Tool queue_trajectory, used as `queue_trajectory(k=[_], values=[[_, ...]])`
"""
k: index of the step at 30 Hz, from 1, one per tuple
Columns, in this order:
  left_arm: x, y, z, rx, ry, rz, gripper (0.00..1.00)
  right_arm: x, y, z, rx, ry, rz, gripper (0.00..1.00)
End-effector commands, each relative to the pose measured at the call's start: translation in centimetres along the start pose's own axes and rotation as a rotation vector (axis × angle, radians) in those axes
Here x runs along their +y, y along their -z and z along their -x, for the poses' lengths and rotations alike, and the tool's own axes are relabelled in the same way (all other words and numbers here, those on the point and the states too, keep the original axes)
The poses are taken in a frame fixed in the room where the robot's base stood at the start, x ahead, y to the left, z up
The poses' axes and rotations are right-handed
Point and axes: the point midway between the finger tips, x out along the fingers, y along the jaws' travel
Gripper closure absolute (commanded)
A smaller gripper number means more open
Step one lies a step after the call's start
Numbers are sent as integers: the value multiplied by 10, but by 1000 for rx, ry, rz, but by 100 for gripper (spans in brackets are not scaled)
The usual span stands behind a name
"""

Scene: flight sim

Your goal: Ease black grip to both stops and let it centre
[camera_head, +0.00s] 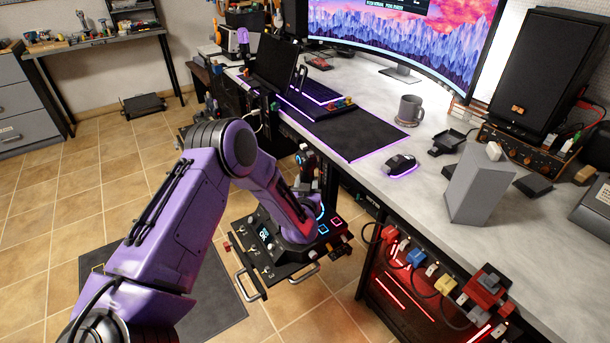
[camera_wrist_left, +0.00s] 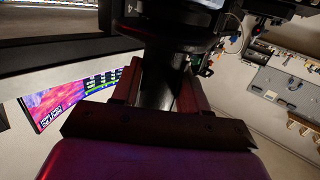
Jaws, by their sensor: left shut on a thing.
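The black grip (camera_head: 304,158) is a stick that stands above a black control box (camera_head: 262,268) with lit buttons, switches and metal handles, beside the desk. My left gripper (camera_head: 305,186) is at the grip, partly hidden by my purple arm. In the left wrist view, the dark column of the grip (camera_wrist_left: 160,75) passes between the two reddish fingers of my left gripper (camera_wrist_left: 160,98), which is shut on it. Exact tilt of the grip is hard to tell. The base of the grip is mostly hidden behind my forearm. My right gripper is not in view.
The desk (camera_head: 430,195) runs along the right, with a mouse (camera_head: 400,163), a mug (camera_head: 409,110), a grey block (camera_head: 478,185) and a speaker (camera_head: 540,80). Coloured plugs (camera_head: 445,285) line its front edge. The tiled floor (camera_head: 60,220) at left is mostly open.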

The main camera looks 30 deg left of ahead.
Motion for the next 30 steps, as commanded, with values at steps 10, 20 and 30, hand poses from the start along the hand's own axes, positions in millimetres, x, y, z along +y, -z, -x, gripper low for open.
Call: queue_trajectory(k=[10,20,30], values=[[2,-1,0,2,17,3,83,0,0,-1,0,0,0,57],[2,0,0,1,76,8,83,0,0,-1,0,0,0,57],[2,0,0,1,114,11,24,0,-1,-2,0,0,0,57]])
